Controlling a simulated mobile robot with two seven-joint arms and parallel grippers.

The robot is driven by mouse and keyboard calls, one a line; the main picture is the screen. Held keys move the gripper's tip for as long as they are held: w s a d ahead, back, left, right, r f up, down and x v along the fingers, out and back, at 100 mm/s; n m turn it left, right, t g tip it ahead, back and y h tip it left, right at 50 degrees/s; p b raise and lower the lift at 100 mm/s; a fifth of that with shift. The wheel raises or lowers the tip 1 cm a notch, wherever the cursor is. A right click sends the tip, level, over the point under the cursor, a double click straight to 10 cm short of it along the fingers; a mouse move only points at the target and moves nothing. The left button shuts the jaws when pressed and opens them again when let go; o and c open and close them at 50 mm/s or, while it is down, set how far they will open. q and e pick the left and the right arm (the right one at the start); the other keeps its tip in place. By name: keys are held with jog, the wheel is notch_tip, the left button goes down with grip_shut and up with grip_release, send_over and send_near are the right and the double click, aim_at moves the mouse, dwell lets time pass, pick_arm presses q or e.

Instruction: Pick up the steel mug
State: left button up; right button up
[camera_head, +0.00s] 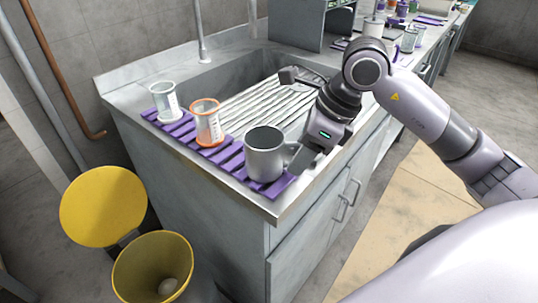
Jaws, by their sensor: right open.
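The steel mug (264,155) stands upright on the purple slatted mat (228,160) near the front corner of the counter. It is grey and empty-looking, with its mouth facing up. My right gripper (293,118) is open, just to the right of and behind the mug. One finger is near the mug's right side, where the handle area is partly covered; I cannot tell whether they touch. The other finger is farther back over the ribbed drainboard. My left gripper is not in view.
An orange-rimmed beaker (207,124) and a clear beaker (166,102) stand on the mat left of the mug. The ribbed drainboard (255,103) and sink lie behind. A yellow bin (152,265) with a raised lid (103,205) stands on the floor at left.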

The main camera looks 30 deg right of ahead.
jog(key=shift+f, duration=0.25)
grip_shut()
jog(key=shift+w+r, duration=0.1)
jog(key=shift+r, duration=0.1)
notch_tip(320, 180, up, 19)
jog(key=p, duration=0.2)
jog(key=shift+r+p, duration=0.15)
jog(key=shift+p, duration=0.2)
dwell(0.7)
